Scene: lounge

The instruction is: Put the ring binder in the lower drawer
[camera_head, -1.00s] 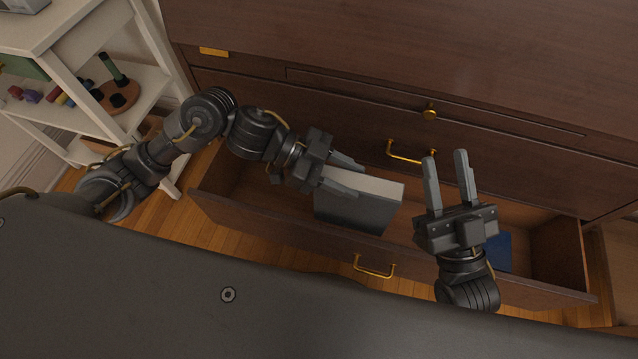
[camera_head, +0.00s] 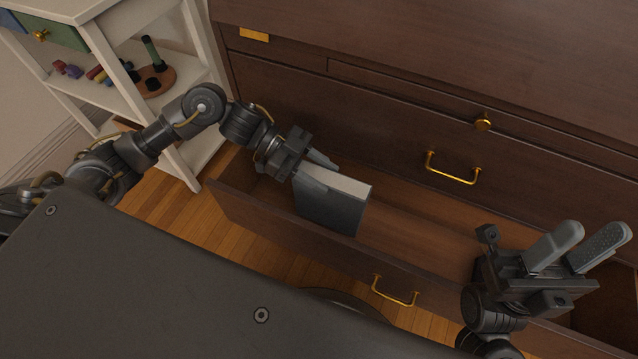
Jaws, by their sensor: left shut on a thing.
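The drawer above, with a brass handle (camera_head: 453,168), is shut. A white shelf (camera_head: 185,95) with small coloured toys and a round wooden stand (camera_head: 153,82) stands at the left. The drawer floor right of the binder is bare as far as the right gripper.

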